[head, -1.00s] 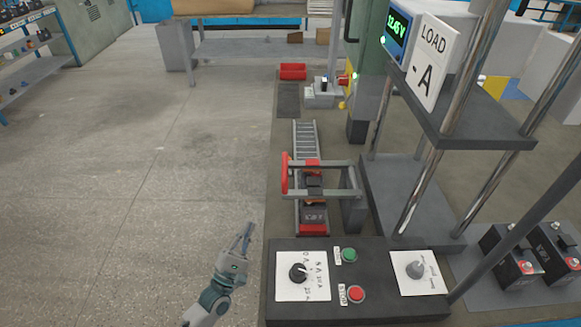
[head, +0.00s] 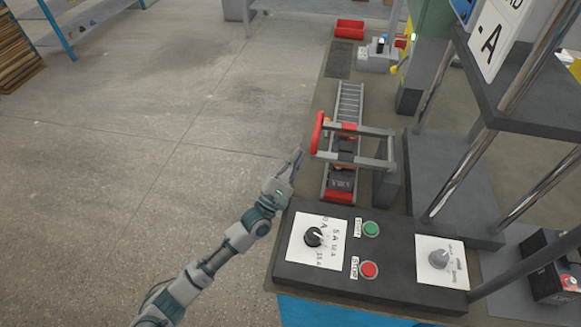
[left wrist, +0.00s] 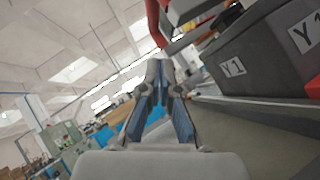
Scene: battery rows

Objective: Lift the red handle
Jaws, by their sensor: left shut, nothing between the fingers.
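The red handle (head: 318,132) is a short red grip on the left end of a grey bar frame (head: 365,130) that spans the roller track. In the left wrist view the red handle (left wrist: 155,22) shows at the top, partly cut off by the picture edge. My left gripper (head: 297,158) is shut and empty. It is just left of and a little below the handle in the head view, apart from it. In the left wrist view its fingertips (left wrist: 158,68) meet below the handle. My right gripper is not in view.
A dark control panel (head: 285,262) with a dial, a green button (head: 371,229) and a red button (head: 369,270) lies in front. A dark battery (left wrist: 265,60) sits beside my left gripper. Metal posts (head: 460,180) stand at right. Open floor (head: 150,150) lies left.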

